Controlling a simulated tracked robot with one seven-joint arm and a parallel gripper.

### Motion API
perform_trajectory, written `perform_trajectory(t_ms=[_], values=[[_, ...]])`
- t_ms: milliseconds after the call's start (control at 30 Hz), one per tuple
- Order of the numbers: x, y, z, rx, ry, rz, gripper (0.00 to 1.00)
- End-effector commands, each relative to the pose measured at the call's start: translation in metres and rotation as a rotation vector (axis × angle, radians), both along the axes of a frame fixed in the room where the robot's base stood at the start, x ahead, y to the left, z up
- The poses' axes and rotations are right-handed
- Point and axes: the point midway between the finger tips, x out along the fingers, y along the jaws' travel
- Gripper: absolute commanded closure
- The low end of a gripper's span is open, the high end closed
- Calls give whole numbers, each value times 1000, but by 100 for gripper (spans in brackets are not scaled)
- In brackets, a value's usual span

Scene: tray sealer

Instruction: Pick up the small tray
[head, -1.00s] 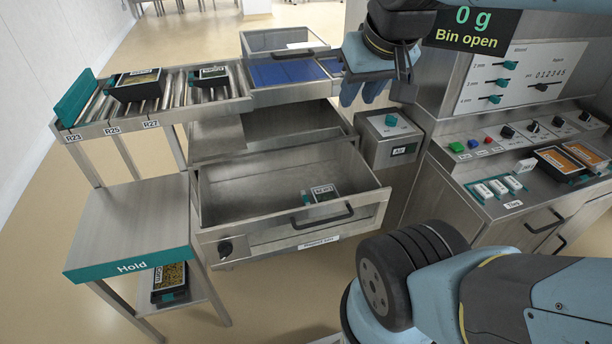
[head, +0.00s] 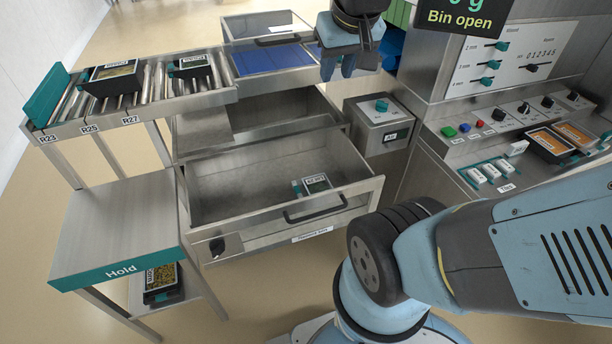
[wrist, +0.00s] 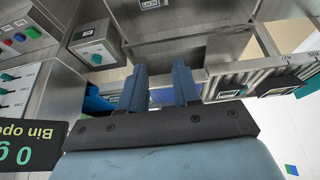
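Several trays are in view, and I cannot tell for sure which one is the small tray. A small dark tray (head: 190,66) with a white label sits on the roller conveyor (head: 150,92), right of a larger dark tray (head: 112,78). Another small tray (head: 315,184), pale with a teal end, lies in the open drawer (head: 262,182). My gripper (head: 338,68) is raised right of the blue mat, apart from every tray. In the wrist view its two fingers (wrist: 160,88) stand apart with nothing between them.
A blue mat (head: 270,60) lies beyond the conveyor's right end. The Hold table (head: 120,225) has a bare top and a filled tray (head: 162,282) on its lower shelf. Orange-topped trays (head: 550,142) lie by the control panel. A grey switch box (head: 380,122) stands below my gripper.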

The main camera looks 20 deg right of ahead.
Motion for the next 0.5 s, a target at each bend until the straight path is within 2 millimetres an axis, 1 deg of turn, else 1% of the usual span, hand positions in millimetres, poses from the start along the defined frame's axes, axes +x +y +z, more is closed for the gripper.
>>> perform_trajectory(t_ms=[33, 100, 167, 367, 500], values=[[13, -1, -8, -7, 18, -3, 68], [30, -3, -17, -14, 31, -11, 68], [44, -5, -26, -22, 43, -15, 68], [89, -8, -61, -40, 80, -25, 68], [118, -10, -91, -50, 108, -26, 68]])
